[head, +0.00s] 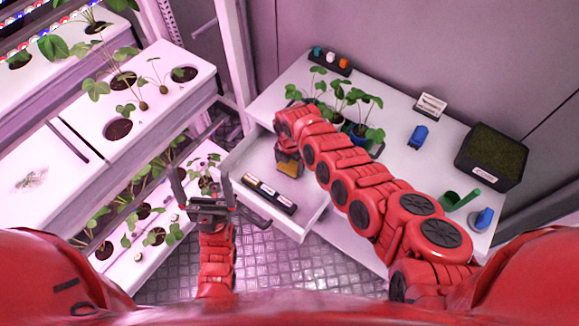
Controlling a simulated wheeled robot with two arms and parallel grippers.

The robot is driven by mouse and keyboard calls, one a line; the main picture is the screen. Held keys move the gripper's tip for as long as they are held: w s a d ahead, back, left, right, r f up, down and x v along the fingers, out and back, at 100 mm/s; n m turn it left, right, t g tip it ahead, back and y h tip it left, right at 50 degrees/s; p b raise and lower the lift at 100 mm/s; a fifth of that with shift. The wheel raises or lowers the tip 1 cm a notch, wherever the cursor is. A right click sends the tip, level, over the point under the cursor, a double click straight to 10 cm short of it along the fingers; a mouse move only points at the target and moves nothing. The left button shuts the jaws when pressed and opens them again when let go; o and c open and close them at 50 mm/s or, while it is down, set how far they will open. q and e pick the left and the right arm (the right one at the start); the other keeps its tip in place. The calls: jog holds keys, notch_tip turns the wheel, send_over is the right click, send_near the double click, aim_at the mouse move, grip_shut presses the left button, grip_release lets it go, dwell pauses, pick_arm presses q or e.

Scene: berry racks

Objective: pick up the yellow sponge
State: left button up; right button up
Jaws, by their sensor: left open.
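The yellow sponge (289,168) lies in the open white drawer (314,203), partly hidden by my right gripper. My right gripper (287,157) points down right over the sponge, and its fingers are mostly hidden behind the wrist. I cannot tell whether they are around the sponge or only above it. My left gripper (201,178) is open and empty, left of the drawer and in front of the lower plant rack.
A black holder (269,194) with small items lies in the drawer's front. The white table (398,125) bears potted plants (362,118), a blue item (418,136), a black soil crate (490,157) and a green scoop (459,200). White plant racks (150,112) stand at left.

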aim_at(290, 164)
jog(key=c, duration=0.6)
jog(key=shift+r, duration=0.1)
jog(key=shift+r, duration=0.55)
notch_tip(290, 164, up, 6)
jog(key=shift+w+d+r, duration=0.1)
jog(key=shift+r, duration=0.05)
notch_tip(290, 164, up, 10)
jog(key=shift+r, duration=0.25)
